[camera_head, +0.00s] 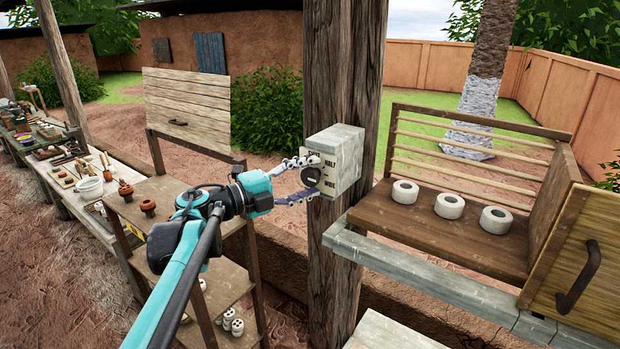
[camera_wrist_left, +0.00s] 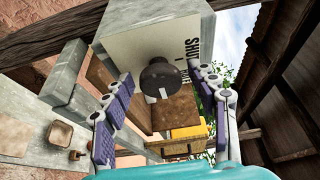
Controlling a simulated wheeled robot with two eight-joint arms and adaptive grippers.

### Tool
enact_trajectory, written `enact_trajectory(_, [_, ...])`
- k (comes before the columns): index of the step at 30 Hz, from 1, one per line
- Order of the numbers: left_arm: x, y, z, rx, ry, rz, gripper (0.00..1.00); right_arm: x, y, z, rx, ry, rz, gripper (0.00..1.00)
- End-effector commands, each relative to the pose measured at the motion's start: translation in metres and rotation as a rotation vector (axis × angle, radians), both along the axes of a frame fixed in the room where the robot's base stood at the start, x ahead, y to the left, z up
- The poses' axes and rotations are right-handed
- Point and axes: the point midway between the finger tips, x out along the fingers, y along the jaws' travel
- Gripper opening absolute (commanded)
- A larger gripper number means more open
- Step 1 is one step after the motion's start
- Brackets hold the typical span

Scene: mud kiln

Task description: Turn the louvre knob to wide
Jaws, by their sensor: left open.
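The louvre control is a grey box (camera_head: 345,150) fixed to a thick wooden post, with a pale face plate marked HALF and WIDE; a top word is partly covered. The dark round knob (camera_head: 311,177) sits on that plate; in the wrist view the knob (camera_wrist_left: 160,80) shows a short white mark on its front. I cannot tell for sure which word the mark points to. My left gripper (camera_head: 305,178) is open, one finger above and one below the knob in the head view. In the wrist view its fingers (camera_wrist_left: 163,98) stand either side of the knob, apart from it. My right gripper is not in view.
The wooden post (camera_head: 340,270) stands right behind the box. To the right, a slatted wooden bay (camera_head: 400,225) holds three white rings (camera_head: 449,206), with a handled wooden panel (camera_head: 585,280). At the left are a shelf rack (camera_head: 165,190) and a long bench (camera_head: 88,220) with tools.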

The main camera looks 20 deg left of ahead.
Motion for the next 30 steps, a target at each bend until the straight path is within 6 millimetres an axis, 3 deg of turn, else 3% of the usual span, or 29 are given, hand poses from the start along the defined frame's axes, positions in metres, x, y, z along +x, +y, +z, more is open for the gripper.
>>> enact_trajectory(15, [-0.073,0.068,0.000,0.001,-0.001,0.004,0.59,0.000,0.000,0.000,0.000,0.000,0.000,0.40])
enact_trajectory(21, [-0.084,0.077,0.000,0.001,0.000,0.001,0.59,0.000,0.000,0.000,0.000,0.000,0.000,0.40])
enact_trajectory(30, [-0.085,0.077,0.000,0.001,-0.001,0.000,0.59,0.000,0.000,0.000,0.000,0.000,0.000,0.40])
